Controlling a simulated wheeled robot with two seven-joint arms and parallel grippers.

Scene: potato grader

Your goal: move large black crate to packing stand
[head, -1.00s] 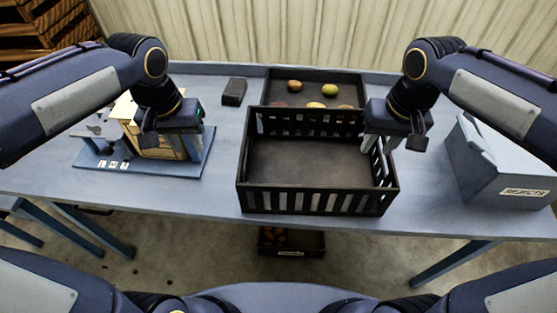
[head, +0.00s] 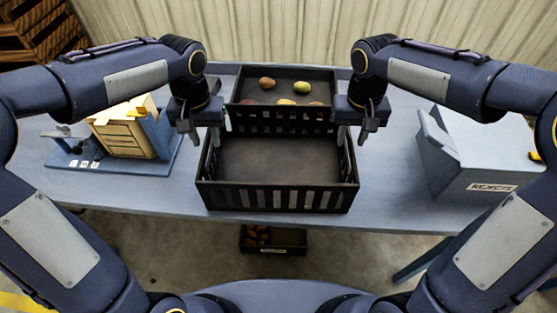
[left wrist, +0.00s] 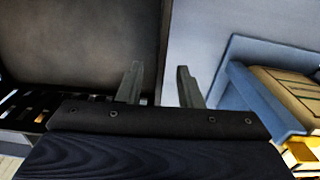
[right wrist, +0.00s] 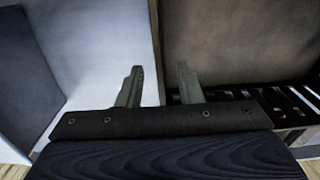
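The large black crate (head: 275,160) stands upright and empty on the blue-grey table, with slatted walls. My left gripper (head: 207,135) is open at its left wall. In the left wrist view, the crate (left wrist: 80,40) has its wall edge between the two open fingers (left wrist: 158,85). My right gripper (head: 350,133) is open at the right wall. In the right wrist view, the crate's edge also lies between the open fingers (right wrist: 157,85), with the crate floor (right wrist: 230,40) to the right. Contact cannot be told. No packing stand is identifiable.
A shallow black tray (head: 240,92) with several potatoes sits just behind the crate. A blue-grey rejects box (head: 470,160) stands at right. A wooden box on a blue base (head: 75,158) stands at left. A smaller potato crate (head: 272,247) is below the table front.

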